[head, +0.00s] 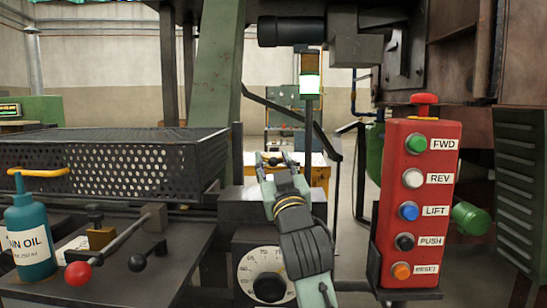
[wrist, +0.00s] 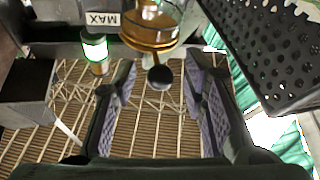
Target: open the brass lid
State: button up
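The brass lid (wrist: 150,38) shows at the top of the wrist view as a round, shiny brass piece with a dark ball knob (wrist: 161,77) at its near edge. In the head view a small brass-coloured part (head: 272,161) shows at my fingertips, largely hidden by them. My gripper (head: 273,158) is reached out over the dark housing. In the wrist view its two padded fingers (wrist: 160,88) stand wide apart, with the knob appearing between their tips. Nothing is clamped. I cannot tell whether the knob is touched.
A perforated basket (head: 140,130) stands to the left and shows at upper right in the wrist view. A red button box (head: 389,205) hangs on the right. A teal oil bottle (head: 28,240), a red-knobbed lever (head: 78,274) and a brass block (head: 101,238) are at lower left.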

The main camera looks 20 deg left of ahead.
jog(key=shift+w+a+r, duration=0.1)
jog(key=shift+w+a, duration=0.05)
jog(key=shift+w, duration=0.1)
jog(key=shift+c, duration=0.4)
grip_shut()
dwell(0.4)
